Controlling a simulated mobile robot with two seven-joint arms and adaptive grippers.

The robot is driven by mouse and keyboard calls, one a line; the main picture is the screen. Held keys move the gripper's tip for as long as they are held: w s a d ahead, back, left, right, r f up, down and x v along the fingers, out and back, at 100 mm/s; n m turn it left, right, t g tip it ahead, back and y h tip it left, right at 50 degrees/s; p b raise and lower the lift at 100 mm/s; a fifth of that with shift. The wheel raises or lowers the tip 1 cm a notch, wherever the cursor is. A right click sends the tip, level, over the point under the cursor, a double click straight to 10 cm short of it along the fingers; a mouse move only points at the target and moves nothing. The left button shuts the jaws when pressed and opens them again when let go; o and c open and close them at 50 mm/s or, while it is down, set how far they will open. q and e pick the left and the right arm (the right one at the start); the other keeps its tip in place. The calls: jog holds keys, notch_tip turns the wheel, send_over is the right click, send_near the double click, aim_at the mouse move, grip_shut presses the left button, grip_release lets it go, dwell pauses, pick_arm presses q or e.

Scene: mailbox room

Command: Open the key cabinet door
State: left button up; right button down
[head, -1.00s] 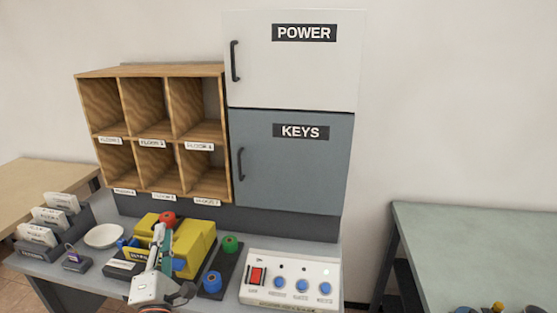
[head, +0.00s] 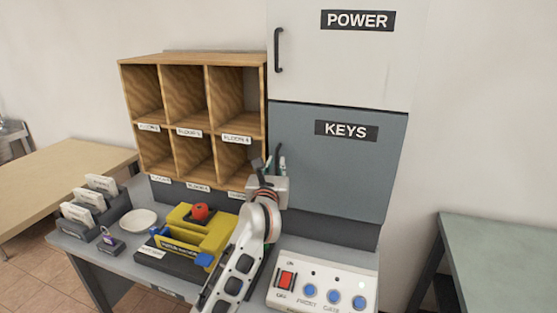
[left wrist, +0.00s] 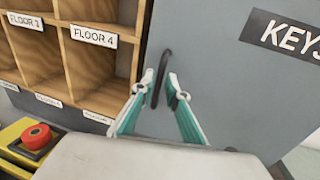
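The grey-blue KEYS cabinet door (head: 335,175) is shut, below the white POWER door. Its dark vertical handle (left wrist: 161,77) is at the door's left edge; in the head view my left arm mostly hides it. My left gripper (left wrist: 162,87) is at the handle, with one finger on each side and the handle between the fingertips. The fingers look apart, and I see a gap beside the handle. In the head view the left gripper (head: 270,163) is in front of the door's lower left corner. My right gripper is not in view.
The wooden pigeonholes (head: 190,120) stand close left of the cabinet. Below, the desk holds a yellow device with a red knob (head: 200,211), a white button panel (head: 322,290), a white dish (head: 138,219) and letter holders. A green-topped table (head: 500,255) stands right.

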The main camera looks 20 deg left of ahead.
pick_arm(q)
jog(key=shift+w+a, duration=0.15)
jog(key=shift+w, duration=0.55)
jog(key=shift+w+a, duration=0.1)
jog(key=shift+w, duration=0.6)
jog(key=shift+c, duration=0.3)
grip_shut()
jog(key=shift+s, duration=0.1)
